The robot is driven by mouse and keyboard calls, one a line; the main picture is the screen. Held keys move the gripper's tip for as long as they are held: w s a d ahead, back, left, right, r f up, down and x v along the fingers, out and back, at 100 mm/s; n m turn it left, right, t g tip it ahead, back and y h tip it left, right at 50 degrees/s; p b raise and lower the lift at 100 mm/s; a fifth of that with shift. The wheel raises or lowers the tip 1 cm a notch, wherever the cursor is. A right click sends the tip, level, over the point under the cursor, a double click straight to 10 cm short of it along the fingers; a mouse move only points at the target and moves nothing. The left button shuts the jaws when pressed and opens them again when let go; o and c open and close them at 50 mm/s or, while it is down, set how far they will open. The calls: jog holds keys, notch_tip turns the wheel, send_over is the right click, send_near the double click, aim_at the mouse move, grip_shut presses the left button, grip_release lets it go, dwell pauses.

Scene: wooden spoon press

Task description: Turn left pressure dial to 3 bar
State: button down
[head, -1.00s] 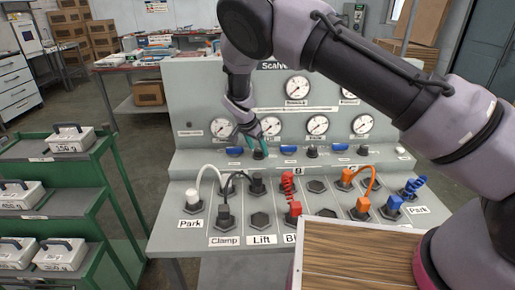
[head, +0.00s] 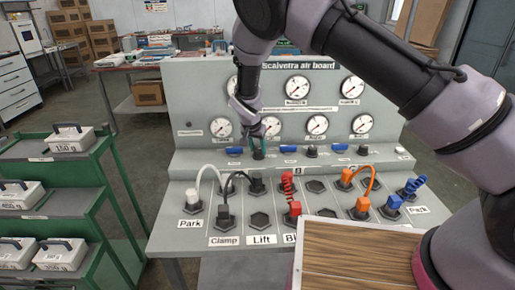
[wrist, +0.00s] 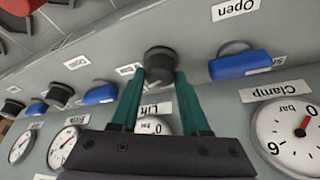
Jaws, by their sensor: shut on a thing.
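The left pressure dial (wrist: 160,65) is a black round knob on the front ledge of the grey air board. It also shows in the head view (head: 258,155), partly covered by the fingers. My gripper (wrist: 158,80) has its green fingers shut on the knob, one on each side. In the head view my gripper (head: 259,147) comes down onto the knob from above. The Lift gauge (wrist: 152,126) is mostly hidden behind my gripper in the wrist view, and its needle cannot be read.
Blue valve handles (wrist: 240,65) sit close on both sides of the knob. More black knobs (head: 311,150) stand to the right. Hoses and plugs, including a white hose (head: 207,172), rise from the sloped panel in front. A wooden-topped box (head: 355,255) stands at the front right.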

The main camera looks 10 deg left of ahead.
jog(key=n+y, duration=0.1)
jog(key=n, duration=0.1)
jog(key=n+y, duration=0.1)
jog(key=n, duration=0.4)
jog(key=shift+d+y, duration=0.3)
jog(key=shift+y, duration=0.1)
jog(key=n, duration=0.2)
jog(key=n+g+y, duration=0.1)
jog(key=n, duration=0.1)
jog(key=shift+w+n+y, duration=0.15)
jog(key=shift+n+y, duration=0.15)
jog(key=shift+n+g+y, duration=0.3)
jog(key=shift+n+g, duration=0.2)
jog(key=shift+n, duration=1)
jog(key=shift+c, duration=1.9)
grip_release()
